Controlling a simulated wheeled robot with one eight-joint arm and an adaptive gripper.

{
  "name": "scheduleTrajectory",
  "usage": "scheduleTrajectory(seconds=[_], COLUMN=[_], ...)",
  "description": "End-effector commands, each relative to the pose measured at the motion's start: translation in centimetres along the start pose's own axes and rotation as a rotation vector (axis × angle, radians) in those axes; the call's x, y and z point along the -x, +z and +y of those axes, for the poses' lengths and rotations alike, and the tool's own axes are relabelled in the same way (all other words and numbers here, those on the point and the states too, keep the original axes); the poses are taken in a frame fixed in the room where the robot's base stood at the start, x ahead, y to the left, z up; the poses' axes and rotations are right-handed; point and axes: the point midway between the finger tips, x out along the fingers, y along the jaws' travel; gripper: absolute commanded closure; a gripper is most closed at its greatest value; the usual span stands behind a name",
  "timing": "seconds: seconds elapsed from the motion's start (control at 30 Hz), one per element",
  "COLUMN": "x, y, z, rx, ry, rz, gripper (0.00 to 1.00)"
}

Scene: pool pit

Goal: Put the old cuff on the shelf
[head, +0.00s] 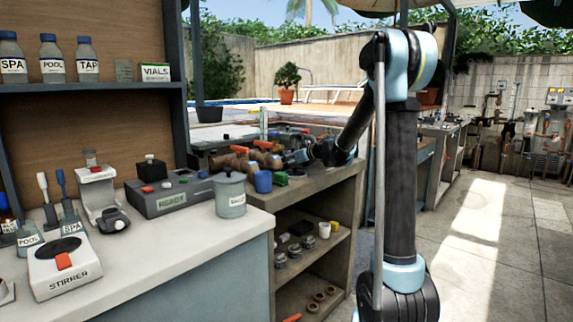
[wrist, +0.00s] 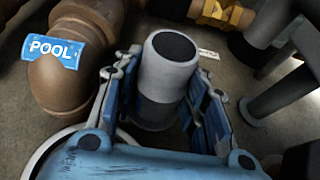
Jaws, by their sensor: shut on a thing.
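My gripper (wrist: 163,78) shows in the wrist view with its blue fingers on both sides of a grey cylindrical sleeve (wrist: 169,62), which looks like the old cuff. The sleeve stands upright with a dark round top, and its lower part is darker. Whether its base touches the surface below is unclear. In the head view my gripper (head: 303,157) is over the pipework bench, and the sleeve cannot be made out there.
A brown pipe (wrist: 62,90) tagged POOL lies left of my gripper, with a brass fitting (wrist: 222,12) behind and dark pipes (wrist: 275,95) to the right. In the head view, a blue cup (head: 263,181) and a grey canister (head: 230,195) stand near the bench's front.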

Motion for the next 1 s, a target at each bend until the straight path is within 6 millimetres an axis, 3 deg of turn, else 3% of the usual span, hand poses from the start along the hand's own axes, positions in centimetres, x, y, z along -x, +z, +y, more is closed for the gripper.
scheduleTrajectory(seconds=[0.27,0.3,0.33,0.73,1.0], x=[0.0,-0.1,0.0,0.2,3.4], y=[-0.1,-0.1,-0.1,0.0,0.0], z=[0.0,0.0,0.0,-0.1,-0.2], rx=[0.000,0.000,0.000,-0.001,-0.002], ry=[0.000,0.000,0.000,-0.001,-0.004], rz=[0.000,0.000,0.000,0.000,0.000], gripper=[0.90,0.59,0.52,0.52,0.52])
